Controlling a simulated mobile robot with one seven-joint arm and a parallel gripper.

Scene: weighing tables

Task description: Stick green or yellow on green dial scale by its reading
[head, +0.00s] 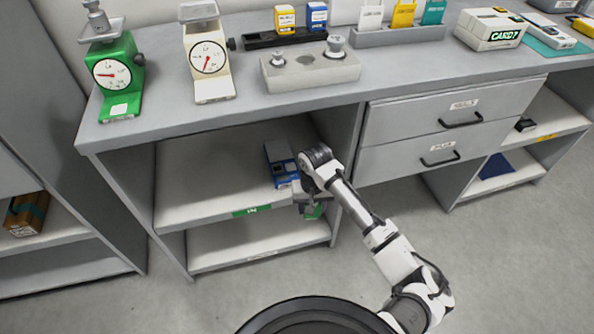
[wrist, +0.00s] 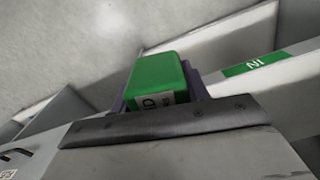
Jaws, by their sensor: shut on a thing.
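The green dial scale (head: 117,77) stands at the left end of the counter with a small weight (head: 96,17) on its pan. Its red needle points left; the numbers are too small to read. A pale blank patch (head: 119,109) is on its base front. My gripper (head: 310,207) is low in front of the open shelf, right of and below the scale. It is shut on a green block with a white label, partly seen in the wrist view (wrist: 157,82). The block also shows in the head view (head: 316,212), mostly hidden by the gripper.
A cream dial scale (head: 208,60) stands right of the green one. Yellow (head: 286,19) and blue (head: 316,15) blocks sit in a black rack (head: 262,41). A grey block (head: 310,73) holds weights. A blue device (head: 279,155) is on the shelf (head: 200,196) beside my gripper. The counter edge overhangs.

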